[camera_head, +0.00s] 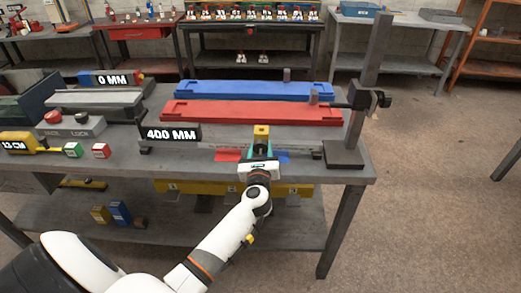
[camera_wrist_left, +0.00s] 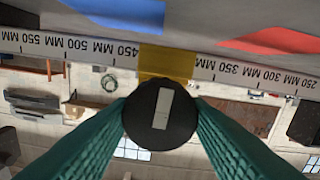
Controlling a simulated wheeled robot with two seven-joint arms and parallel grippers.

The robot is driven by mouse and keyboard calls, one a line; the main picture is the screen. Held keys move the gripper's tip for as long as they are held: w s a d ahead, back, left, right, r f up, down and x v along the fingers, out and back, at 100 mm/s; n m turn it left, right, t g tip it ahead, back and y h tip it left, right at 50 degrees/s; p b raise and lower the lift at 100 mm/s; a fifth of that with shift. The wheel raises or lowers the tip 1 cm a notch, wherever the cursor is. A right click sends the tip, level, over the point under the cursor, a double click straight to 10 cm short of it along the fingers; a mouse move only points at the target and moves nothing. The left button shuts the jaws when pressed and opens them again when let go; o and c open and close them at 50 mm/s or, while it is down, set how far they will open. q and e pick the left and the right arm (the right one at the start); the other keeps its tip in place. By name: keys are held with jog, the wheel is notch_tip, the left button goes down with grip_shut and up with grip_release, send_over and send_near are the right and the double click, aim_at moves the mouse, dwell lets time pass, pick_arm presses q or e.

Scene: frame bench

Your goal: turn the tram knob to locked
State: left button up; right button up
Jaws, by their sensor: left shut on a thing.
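A round black knob (camera_wrist_left: 160,140) with a pale bar across its face sits between my left gripper's green fingers in the left wrist view. The bar stands nearly upright, tilted slightly. A yellow piece (camera_wrist_left: 166,62) shows behind the knob, across a ruled scale (camera_wrist_left: 112,46) between the 350 and 450 marks. In the head view my left gripper (camera_head: 262,151) is shut on the knob at the bench's front edge, just below the yellow piece (camera_head: 261,130). The gripper hides the knob there. My right gripper is in neither view.
A red beam (camera_head: 250,112) and a blue beam (camera_head: 245,90) lie behind on the bench (camera_head: 215,135). A dark upright post (camera_head: 345,135) stands at the right. A "400 MM" block (camera_head: 172,134) and a lock box (camera_head: 75,126) are left. Open floor lies right.

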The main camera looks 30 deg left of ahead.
pick_arm(q)
jog(key=m+p, duration=0.2)
jog(key=m, duration=0.1)
jog(key=shift+r+m+p, duration=0.15)
jog(key=shift+m+p, duration=0.15)
jog(key=shift+p, duration=0.1)
jog(key=m+p, duration=0.3)
jog(key=m, duration=0.1)
jog(key=shift+m, duration=0.3)
jog(key=m+p, duration=0.2)
jog(key=m, duration=0.2)
jog(key=shift+f+m+p, duration=0.2)
jog(key=shift+m+p, duration=0.95)
jog(key=shift+m, duration=1.35)
jog(key=o, duration=1)
